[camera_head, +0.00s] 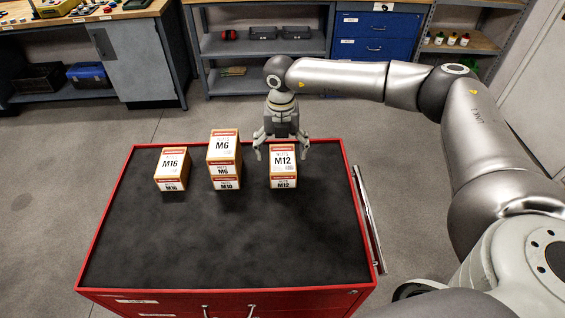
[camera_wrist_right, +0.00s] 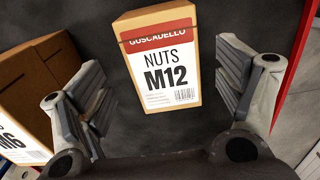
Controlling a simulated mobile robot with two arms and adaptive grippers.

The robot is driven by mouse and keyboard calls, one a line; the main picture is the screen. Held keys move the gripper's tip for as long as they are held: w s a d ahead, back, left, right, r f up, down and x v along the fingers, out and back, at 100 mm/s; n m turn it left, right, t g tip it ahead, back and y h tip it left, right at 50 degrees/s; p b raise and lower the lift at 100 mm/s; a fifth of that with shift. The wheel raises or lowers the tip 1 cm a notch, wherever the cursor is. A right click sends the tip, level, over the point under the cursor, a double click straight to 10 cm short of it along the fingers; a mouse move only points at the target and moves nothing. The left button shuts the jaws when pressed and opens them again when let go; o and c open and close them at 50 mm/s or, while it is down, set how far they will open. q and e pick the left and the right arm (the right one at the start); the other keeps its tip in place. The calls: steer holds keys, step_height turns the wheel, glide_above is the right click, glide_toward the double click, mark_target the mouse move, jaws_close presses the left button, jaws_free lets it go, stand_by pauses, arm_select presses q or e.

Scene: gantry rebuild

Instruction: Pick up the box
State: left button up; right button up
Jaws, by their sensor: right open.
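Several small cardboard boxes with white and red labels stand on the black top of a red cabinet (camera_head: 230,245). The M12 nuts box (camera_head: 283,160) is at the right of the row. My right gripper (camera_head: 281,152) is open just behind and above it. In the right wrist view the M12 box (camera_wrist_right: 165,58) lies between and beyond the open fingers (camera_wrist_right: 168,92), with nothing gripped. The M6 box (camera_head: 223,146) sits on an M10 box (camera_head: 226,183) in the middle. The M16 box (camera_head: 172,164) is at the left. My left gripper is not in view.
In the right wrist view the M6 box (camera_wrist_right: 35,95) is close to the left finger. The front of the cabinet top is clear. Behind are a grey shelf (camera_head: 262,47), blue drawers (camera_head: 376,37) and a workbench (camera_head: 135,55), apart from the cabinet across the floor.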

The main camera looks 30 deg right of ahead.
mark_target(283, 159)
steer(key=f+p, duration=0.1)
steer(key=s+f+p, duration=0.1)
steer(key=f, duration=0.1)
steer(key=shift+f, duration=0.1)
steer(key=shift+w+f, duration=0.15)
steer(key=shift+f, duration=0.45)
steer(key=shift+r, duration=0.1)
steer(key=c, duration=1.5)
